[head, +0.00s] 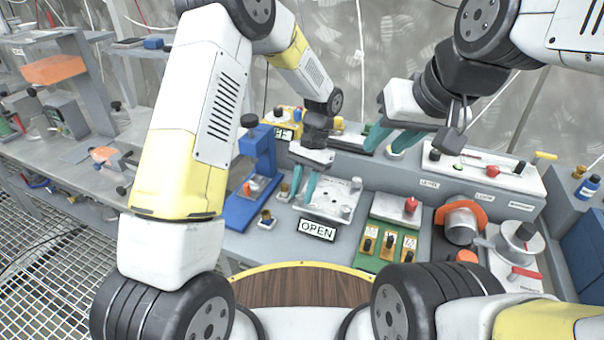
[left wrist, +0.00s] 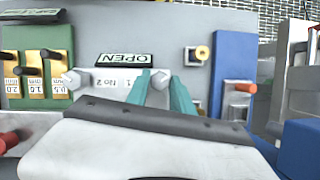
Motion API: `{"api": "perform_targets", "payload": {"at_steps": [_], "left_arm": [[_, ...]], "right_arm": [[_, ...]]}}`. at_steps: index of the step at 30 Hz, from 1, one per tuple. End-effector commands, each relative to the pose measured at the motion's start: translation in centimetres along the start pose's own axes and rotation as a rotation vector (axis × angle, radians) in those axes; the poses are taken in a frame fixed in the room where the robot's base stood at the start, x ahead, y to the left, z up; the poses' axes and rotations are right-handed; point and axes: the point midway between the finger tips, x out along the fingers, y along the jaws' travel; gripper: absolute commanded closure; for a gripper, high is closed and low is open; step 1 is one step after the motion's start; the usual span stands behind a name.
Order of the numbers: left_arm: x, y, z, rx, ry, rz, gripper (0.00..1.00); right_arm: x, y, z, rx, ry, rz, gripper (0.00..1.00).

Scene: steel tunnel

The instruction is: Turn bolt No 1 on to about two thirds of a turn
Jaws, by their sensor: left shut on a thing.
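A pale steel plate (head: 328,206) with bolts lies flat on the bench top. My left gripper (head: 303,194) points down over its left side. In the left wrist view, the teal fingers (left wrist: 161,95) are shut on a grey bolt head (left wrist: 160,77), beside a partly hidden label with a "1"; I take it as bolt No 1. The fingers hide this bolt in the head view. The hex head of the bolt by the "No 2" label (left wrist: 75,79) stands free to the right (head: 346,212). My right gripper (head: 394,138) is open and empty, above the back of the bench.
An OPEN sign (head: 317,230) lies in front of the plate. A blue press-like stand (head: 252,180) is close on the left. A green block with brass tags (head: 390,240) is on the right, then an orange-collared cylinder (head: 461,222). A wooden tray (head: 300,288) is nearest me.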

Motion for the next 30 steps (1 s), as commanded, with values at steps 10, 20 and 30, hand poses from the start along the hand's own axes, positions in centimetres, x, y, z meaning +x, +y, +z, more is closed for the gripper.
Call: {"api": "perform_targets", "payload": {"at_steps": [10,20,30], "left_arm": [[-0.08,-0.07,-0.08,0.031,0.004,-0.015,1.00],[-0.08,-0.06,-0.08,0.030,0.004,-0.014,0.56],[-0.08,0.00,-0.03,0.030,0.002,-0.013,0.50]], "right_arm": [[0.00,0.00,0.00,0.000,0.000,0.000,0.64],[0.00,0.00,0.00,0.000,0.000,0.000,0.64],[0.00,0.00,0.00,0.000,0.000,0.000,0.64]]}}
